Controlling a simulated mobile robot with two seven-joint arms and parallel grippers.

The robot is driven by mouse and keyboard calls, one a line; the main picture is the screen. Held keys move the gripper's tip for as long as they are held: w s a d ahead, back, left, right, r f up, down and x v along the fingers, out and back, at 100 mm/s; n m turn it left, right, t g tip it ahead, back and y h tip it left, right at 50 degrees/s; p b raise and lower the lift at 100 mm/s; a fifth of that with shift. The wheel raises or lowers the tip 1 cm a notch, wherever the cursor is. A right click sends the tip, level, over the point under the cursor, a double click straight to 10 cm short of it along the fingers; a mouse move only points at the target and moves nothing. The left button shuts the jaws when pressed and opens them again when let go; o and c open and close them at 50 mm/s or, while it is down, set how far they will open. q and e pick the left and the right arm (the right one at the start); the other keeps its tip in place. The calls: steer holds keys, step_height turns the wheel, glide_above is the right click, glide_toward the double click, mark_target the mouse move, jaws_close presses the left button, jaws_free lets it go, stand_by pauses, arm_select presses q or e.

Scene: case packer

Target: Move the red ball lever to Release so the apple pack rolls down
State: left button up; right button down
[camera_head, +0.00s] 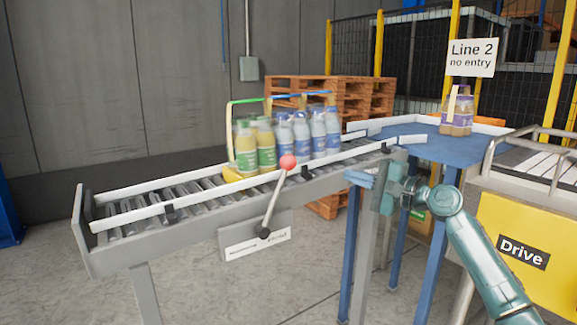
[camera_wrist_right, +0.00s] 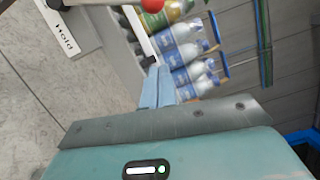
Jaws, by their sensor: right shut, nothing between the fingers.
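The red ball lever (camera_head: 288,162) rises from a dark pivot on the front of the roller conveyor, its rod leaning right. Behind it on the rollers stand a green-labelled bottle pack (camera_head: 255,147) and, to its right, a blue-labelled pack (camera_head: 308,132); which is the apple pack I cannot read. The lever's plate (camera_head: 252,240) reads Hold at its right end in the right wrist view. My right gripper (camera_head: 352,178) is shut and empty, right of the ball and apart from it. Its fingers (camera_wrist_right: 158,86) also show below the ball (camera_wrist_right: 152,4) in the wrist view. My left gripper is out of view.
The conveyor (camera_head: 110,240) has white side rails and an end stop at left. A blue table (camera_head: 440,150) holds a purple-labelled pack (camera_head: 457,115). A yellow Drive cabinet (camera_head: 540,225) stands right. The floor in front is clear.

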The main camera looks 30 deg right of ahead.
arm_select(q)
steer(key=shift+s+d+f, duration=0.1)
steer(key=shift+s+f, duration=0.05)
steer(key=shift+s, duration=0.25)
arm_select(e)
steer(key=shift+s+r, duration=0.15)
steer(key=shift+r, duration=0.05)
arm_select(q)
steer(key=p, duration=0.1)
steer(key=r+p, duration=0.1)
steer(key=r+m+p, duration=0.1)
steer(key=p, duration=0.1)
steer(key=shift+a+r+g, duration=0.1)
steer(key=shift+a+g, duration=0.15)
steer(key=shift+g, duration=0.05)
arm_select(e)
steer(key=w+a+r, duration=0.1)
steer(key=w+a, duration=0.6)
steer(key=w, duration=0.2)
steer(key=shift+a, duration=0.1)
